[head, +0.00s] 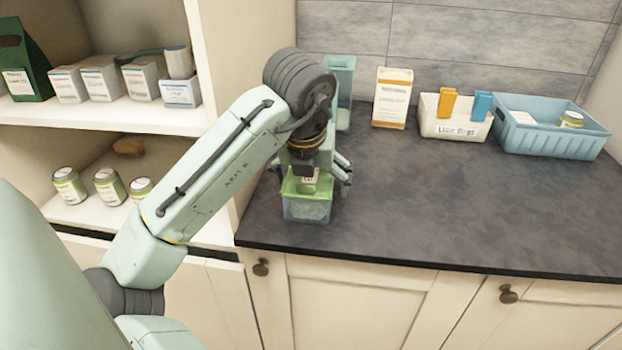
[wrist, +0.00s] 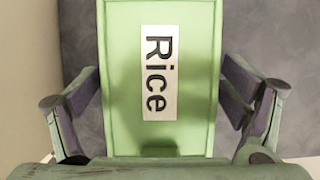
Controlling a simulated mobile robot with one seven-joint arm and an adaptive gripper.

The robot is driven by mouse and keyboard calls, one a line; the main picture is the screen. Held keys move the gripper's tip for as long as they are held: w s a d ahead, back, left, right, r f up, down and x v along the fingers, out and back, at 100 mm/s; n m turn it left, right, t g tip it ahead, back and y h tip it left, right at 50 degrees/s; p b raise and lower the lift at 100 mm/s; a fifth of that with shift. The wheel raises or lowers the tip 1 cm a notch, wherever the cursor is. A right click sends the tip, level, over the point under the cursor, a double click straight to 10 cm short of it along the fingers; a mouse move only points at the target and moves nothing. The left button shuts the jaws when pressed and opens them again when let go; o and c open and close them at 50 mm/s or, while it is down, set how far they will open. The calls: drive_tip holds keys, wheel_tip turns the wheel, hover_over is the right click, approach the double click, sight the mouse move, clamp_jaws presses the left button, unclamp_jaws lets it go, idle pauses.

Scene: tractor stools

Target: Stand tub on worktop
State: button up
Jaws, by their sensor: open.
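The tub (head: 306,208) is a small clear box with a green lid. It stands upright on the dark worktop (head: 430,190), near its left end and front edge. In the wrist view the green lid (wrist: 185,100) fills the middle, with a white label reading "Rice". My gripper (head: 325,182) is above and around the tub, pointing down. In the wrist view its fingers (wrist: 160,115) are spread on both sides of the lid, with a gap visible on each side. The arm hides part of the tub's back.
At the back of the worktop stand a teal container (head: 341,85), a white and orange carton (head: 391,98), a cream bin (head: 455,118) and a blue basket (head: 550,135). A shelf unit (head: 150,118) with boxes and cans is at left. The worktop's middle and right are clear.

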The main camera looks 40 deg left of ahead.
drive_tip(key=shift+r, duration=0.25)
drive_tip(key=v, duration=1.1)
drive_tip(key=shift+s+d+r+b, duration=0.1)
drive_tip(key=shift+d+r+b, duration=0.05)
drive_tip(key=shift+r+b, duration=0.2)
